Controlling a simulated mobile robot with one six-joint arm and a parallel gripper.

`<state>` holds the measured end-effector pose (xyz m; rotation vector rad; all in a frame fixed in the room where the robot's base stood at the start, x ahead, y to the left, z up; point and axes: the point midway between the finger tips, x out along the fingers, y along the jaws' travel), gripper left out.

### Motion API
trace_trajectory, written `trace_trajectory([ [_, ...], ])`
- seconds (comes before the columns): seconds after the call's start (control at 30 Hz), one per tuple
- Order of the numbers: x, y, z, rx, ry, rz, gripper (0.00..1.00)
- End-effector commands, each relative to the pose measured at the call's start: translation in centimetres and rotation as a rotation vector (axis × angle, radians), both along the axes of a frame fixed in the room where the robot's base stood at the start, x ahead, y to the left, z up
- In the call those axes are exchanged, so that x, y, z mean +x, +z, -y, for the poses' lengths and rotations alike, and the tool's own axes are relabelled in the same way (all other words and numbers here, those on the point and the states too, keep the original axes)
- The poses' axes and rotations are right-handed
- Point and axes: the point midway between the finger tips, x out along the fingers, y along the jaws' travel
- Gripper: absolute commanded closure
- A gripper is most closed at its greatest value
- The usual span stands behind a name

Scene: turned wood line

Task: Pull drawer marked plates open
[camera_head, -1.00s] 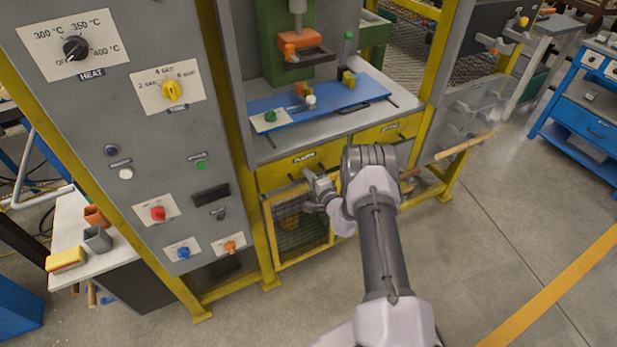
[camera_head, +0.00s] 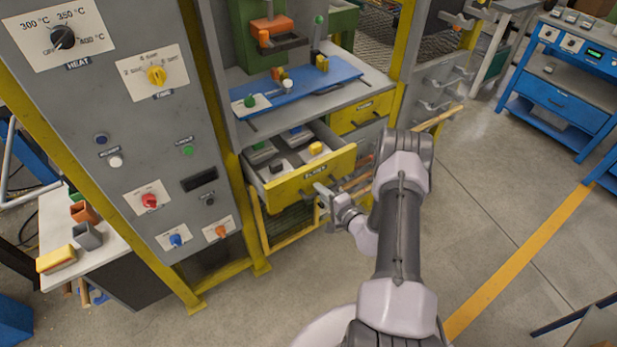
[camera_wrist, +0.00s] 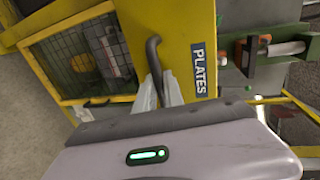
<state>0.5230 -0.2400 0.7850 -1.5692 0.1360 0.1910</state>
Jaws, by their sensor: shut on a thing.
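The drawer marked plates (camera_head: 312,178) has a yellow front and stands pulled out from the press frame, with its inside showing. Grey blocks and a small yellow block (camera_head: 316,148) lie in it. My gripper (camera_head: 322,190) is at the drawer's front, shut on the dark handle. In the wrist view the handle (camera_wrist: 153,52) runs down between my two fingers (camera_wrist: 158,92), beside the PLATES label (camera_wrist: 198,70). The fingertips are small in the head view.
A second yellow drawer (camera_head: 362,112) to the right is closed. The grey control panel (camera_head: 122,120) with knobs and buttons stands at left. A blue plate (camera_head: 330,82) lies on the press table above. The floor (camera_head: 475,205) at right is clear.

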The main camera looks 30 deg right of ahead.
Motion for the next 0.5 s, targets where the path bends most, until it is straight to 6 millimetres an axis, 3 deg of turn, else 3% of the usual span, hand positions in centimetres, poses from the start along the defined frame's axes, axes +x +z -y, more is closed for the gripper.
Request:
trace_trajectory([
  [0.2, -3.9, 0.0, 0.2, 0.001, -0.003, -0.001, 1.0],
  [0.5, -6.3, 0.0, 0.3, 0.0, -0.002, 0.001, 1.0],
])
